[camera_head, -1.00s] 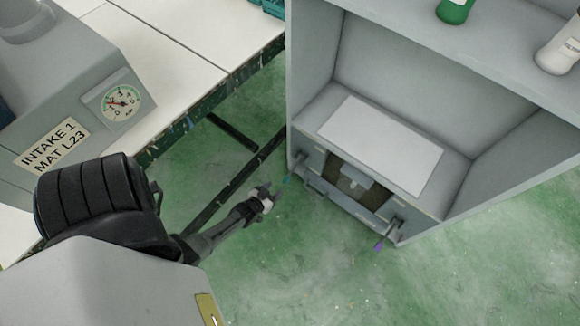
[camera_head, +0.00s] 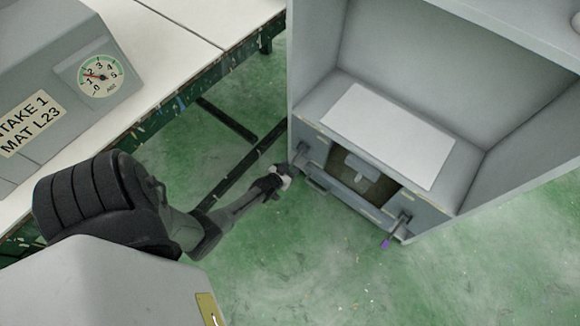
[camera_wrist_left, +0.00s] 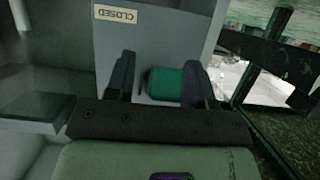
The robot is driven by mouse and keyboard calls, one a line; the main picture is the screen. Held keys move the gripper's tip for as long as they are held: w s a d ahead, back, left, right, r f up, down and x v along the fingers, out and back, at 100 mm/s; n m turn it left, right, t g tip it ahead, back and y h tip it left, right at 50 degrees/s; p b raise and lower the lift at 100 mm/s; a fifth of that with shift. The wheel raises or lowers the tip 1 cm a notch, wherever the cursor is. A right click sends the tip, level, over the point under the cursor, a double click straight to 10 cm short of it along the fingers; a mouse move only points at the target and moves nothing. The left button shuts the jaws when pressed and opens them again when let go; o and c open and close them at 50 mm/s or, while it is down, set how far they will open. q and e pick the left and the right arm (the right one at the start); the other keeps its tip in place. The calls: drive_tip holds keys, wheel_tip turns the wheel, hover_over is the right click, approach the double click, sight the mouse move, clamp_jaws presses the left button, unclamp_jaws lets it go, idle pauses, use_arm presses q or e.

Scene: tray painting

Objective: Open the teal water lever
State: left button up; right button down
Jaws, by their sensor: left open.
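The teal water lever's knob (camera_wrist_left: 166,84) shows in the left wrist view between the two dark fingers of my left gripper (camera_wrist_left: 160,80). The fingers are apart, with the knob close to the right one; whether they touch is unclear. In the head view my left gripper (camera_head: 284,173) is at the left front corner of the grey cabinet, at the lever's place. The lever's grey stem (camera_head: 299,156) shows there, but its teal end is hidden by the gripper. A label reading CLOSED (camera_wrist_left: 125,14) appears upside down on the panel beyond the knob. My right gripper is out of view.
A purple-tipped lever (camera_head: 386,242) sticks out at the right of the cabinet front (camera_head: 345,204). A recess with a grey fitting (camera_head: 360,178) lies between the levers. A white-topped table (camera_head: 170,60) with a gauge (camera_head: 98,76) stands left. Green floor is clear in front.

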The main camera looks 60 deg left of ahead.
use_arm(q)
clamp_jaws()
idle(0.4)
